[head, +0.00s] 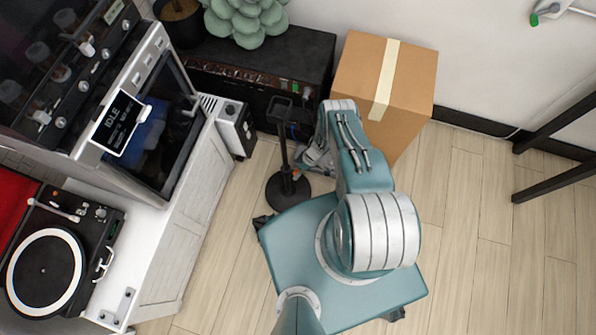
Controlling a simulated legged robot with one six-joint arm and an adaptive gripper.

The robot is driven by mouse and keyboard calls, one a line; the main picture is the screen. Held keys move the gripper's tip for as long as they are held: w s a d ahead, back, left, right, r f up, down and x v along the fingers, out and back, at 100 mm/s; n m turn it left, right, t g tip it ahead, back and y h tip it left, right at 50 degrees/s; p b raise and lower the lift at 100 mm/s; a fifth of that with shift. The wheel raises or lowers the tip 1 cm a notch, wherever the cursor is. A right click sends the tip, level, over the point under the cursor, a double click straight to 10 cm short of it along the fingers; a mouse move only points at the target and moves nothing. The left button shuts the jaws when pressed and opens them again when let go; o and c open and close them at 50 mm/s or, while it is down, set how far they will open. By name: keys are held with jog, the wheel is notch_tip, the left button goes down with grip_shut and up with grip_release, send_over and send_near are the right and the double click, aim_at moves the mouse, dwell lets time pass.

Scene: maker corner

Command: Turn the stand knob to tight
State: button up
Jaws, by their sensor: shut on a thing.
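A black stand (284,140) rises from a round base (280,196) on the floor, with a dark rectangular holder (281,108) at its top. My arm reaches down just right of the stand. My gripper (303,166) is beside the pole, low down, with its fingers shut at the stand. A small orange-brown spot (296,174) shows at the fingertips by the pole; it looks like part of the stand knob. The gripper and wrist hide most of the knob, so its setting cannot be read.
A cardboard box (408,80) stands close behind my arm. A dark amplifier-like cabinet (300,55) with a succulent (246,20) on it is at the back. A white counter (150,225) with a turntable (88,240) is at left.

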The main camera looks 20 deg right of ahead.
jog(key=shift+w, duration=0.2)
jog(key=o, duration=1.2)
jog(key=shift+c, duration=0.2)
jog(key=shift+s, duration=0.1)
jog(key=shift+r, duration=0.1)
jog(key=v, duration=1.1)
jog(key=shift+d+r, duration=0.25)
jog(key=shift+d, duration=0.1)
